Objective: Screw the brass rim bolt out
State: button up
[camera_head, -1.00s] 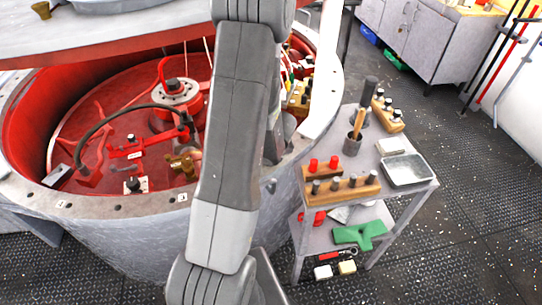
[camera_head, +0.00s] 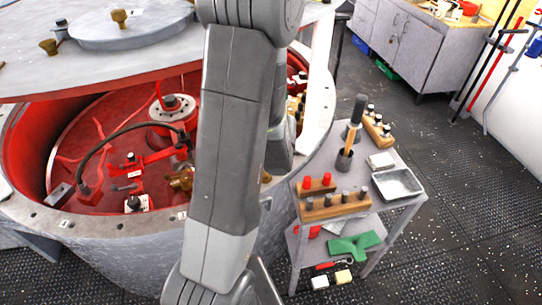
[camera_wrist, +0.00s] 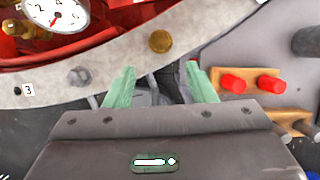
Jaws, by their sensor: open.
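The brass rim bolt (camera_wrist: 160,41) shows as a round brass head seated in the grey rim (camera_wrist: 118,65) in the wrist view. In the head view a small brass spot (camera_head: 266,177) on the rim, right beside my arm, looks like the same bolt. My gripper (camera_wrist: 160,86) is open, with two green fingers spread and nothing between them. The bolt lies beyond the fingertips and is not touched. In the head view my arm hides the gripper.
A grey steel bolt (camera_wrist: 80,76) sits on the rim to the left. A tool cart (camera_head: 408,206) stands right of the vessel, with a wooden block of red-topped pieces (camera_wrist: 250,84) close to the right finger. The raised lid (camera_head: 170,62) overhangs the red interior.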

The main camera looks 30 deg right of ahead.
jog(key=shift+v, duration=1.6)
jog(key=shift+f, duration=0.15)
send_near(267, 176)
jog(key=b+x, duration=0.1)
jog(key=x, duration=0.2)
jog(key=b+x, duration=0.2)
jog(key=x, duration=0.1)
jog(key=b+x, duration=0.2)
jog(key=x, duration=0.1)
jog(key=shift+w, duration=0.3)
jog(key=shift+r, duration=0.25)
